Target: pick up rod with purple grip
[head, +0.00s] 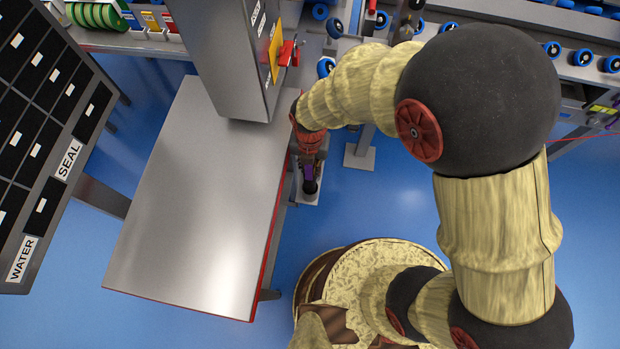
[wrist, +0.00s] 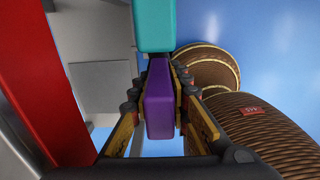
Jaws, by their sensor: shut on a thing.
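The purple grip (wrist: 160,105) of the rod sits between the two fingers of my gripper (wrist: 160,88) in the wrist view. The fingers are shut on it from both sides. A teal block (wrist: 153,25) lies just beyond the grip at the top; I cannot tell whether it joins the rod. In the head view my gripper (head: 309,165) points down beside the steel table's right edge, with only a small bit of purple (head: 307,171) showing. The rest of the rod is hidden.
A steel table (head: 200,210) with a red edge stands just left of my gripper. A grey cabinet (head: 225,50) rises at its back. A label rack (head: 40,120) is at far left. Roller conveyors (head: 585,60) run along the back. Blue floor is open at lower left.

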